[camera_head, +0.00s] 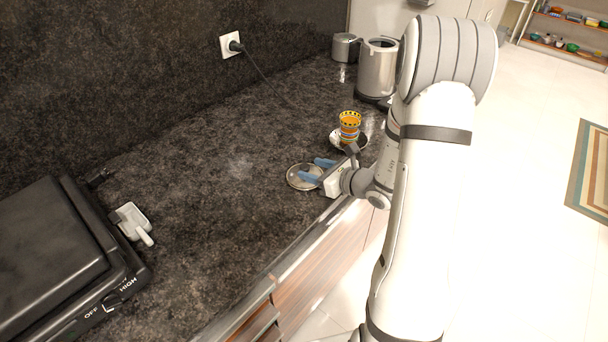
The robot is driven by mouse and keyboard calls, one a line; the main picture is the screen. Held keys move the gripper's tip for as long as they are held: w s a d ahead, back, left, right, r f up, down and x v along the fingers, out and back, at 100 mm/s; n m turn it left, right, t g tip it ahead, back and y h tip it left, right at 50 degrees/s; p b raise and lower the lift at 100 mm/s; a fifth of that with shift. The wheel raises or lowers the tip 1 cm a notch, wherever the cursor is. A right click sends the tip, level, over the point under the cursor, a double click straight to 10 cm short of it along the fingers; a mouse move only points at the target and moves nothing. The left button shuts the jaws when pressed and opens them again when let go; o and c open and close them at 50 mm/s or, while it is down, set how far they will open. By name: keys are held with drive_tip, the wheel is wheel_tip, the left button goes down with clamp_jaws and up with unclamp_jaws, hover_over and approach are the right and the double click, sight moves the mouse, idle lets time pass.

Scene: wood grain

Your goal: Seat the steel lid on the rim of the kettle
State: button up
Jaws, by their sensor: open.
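The steel lid (298,182) lies flat on the dark counter near its front edge. My gripper (312,169) is open, with its blue fingers over the right part of the lid. I cannot tell whether the fingers touch it. The steel kettle (377,68) stands upright at the far end of the counter, with its open dark top showing. My arm hides part of its right side and base.
A steel canister (345,47) stands left of the kettle. The middle counter is clear.

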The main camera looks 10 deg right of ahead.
sight(307, 167)
drive_tip(key=p+x, duration=0.1)
drive_tip(key=x, duration=0.3)
drive_tip(key=shift+w+f, duration=0.1)
drive_tip(key=shift+d, duration=0.1)
drive_tip(key=c, duration=1.1)
